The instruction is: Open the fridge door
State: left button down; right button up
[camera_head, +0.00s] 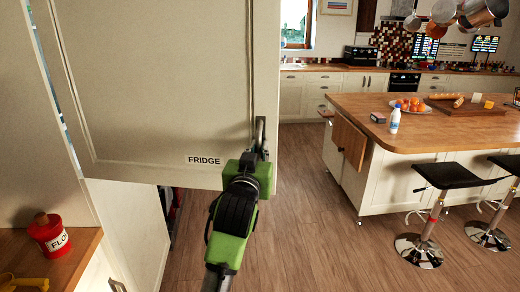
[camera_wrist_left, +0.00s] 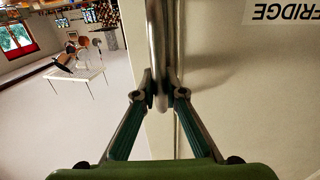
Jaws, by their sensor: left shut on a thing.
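The cream fridge door (camera_head: 160,80), with a "FRIDGE" label (camera_head: 205,160) near its lower right corner, fills the upper left of the head view. It stands out from the cabinet front, with a narrow bright strip along its left edge and a dark gap below it. My left gripper (camera_head: 259,153) is at the door's right edge, shut on the metal handle (camera_wrist_left: 157,45). In the left wrist view both fingers (camera_wrist_left: 160,92) close around the lower end of the handle bar. My right gripper is not in view.
A wooden-topped island (camera_head: 450,125) with bar stools (camera_head: 440,180) stands at the right. Open wooden floor (camera_head: 300,225) lies between the door and the island. A red flour canister (camera_head: 50,235) stands on the counter (camera_head: 60,268) at lower left.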

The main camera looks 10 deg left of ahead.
pick_arm(q)
jog(key=shift+r, duration=0.15)
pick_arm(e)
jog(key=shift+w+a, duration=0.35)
pick_arm(q)
jog(key=c, duration=2.1)
grip_release()
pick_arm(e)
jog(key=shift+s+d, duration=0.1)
pick_arm(q)
notch_tip(320, 180, up, 10)
jog(key=shift+f, duration=0.1)
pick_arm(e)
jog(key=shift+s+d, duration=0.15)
pick_arm(q)
jog(key=shift+s, duration=0.1)
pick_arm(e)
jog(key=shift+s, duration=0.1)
